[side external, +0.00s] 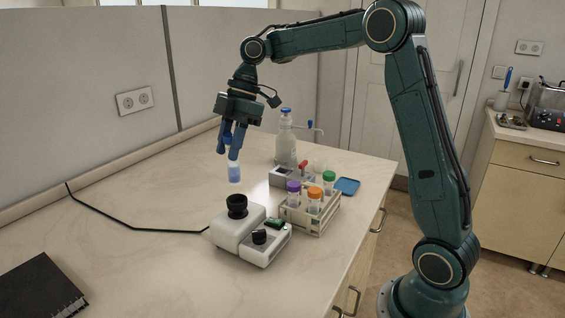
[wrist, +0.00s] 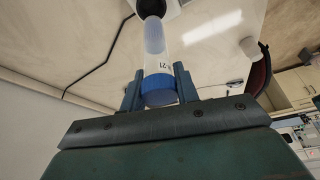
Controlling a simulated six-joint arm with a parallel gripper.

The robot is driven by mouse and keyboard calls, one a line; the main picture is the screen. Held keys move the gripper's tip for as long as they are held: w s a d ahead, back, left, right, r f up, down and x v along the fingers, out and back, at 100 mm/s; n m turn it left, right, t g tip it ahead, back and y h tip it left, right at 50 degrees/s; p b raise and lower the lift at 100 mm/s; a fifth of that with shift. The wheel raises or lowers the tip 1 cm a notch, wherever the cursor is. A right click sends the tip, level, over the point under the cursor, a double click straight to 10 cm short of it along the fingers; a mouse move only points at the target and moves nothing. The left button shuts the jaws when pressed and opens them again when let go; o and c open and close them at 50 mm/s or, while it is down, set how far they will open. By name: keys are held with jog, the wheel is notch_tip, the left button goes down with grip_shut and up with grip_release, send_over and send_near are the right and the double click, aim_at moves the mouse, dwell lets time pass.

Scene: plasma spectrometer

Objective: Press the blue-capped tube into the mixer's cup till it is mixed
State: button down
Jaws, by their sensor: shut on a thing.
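My gripper (side external: 231,150) is shut on the blue-capped tube (side external: 234,173) and holds it upright, its clear lower end pointing down. In the wrist view the tube (wrist: 158,62) shows its blue cap between the fingers of my gripper (wrist: 160,88), with a printed label on its side. The white mixer (side external: 251,236) stands on the bench below, with a black cup (side external: 237,206) on top. The tube's tip is above the cup, apart from it. The mixer has a black knob and a small green display at its front right.
A rack (side external: 311,213) holding tubes with purple, orange and green caps stands right of the mixer. A clear bottle (side external: 286,138) and a blue dish (side external: 347,186) are behind. A black notebook (side external: 40,286) lies front left; a black cable (side external: 130,228) runs left from the mixer.

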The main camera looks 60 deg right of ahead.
aim_at(230, 179)
jog(key=shift+f, duration=0.9)
jog(key=shift+f, duration=0.2)
jog(key=shift+f, duration=1.7)
jog(key=shift+f, duration=0.55)
dwell(1.1)
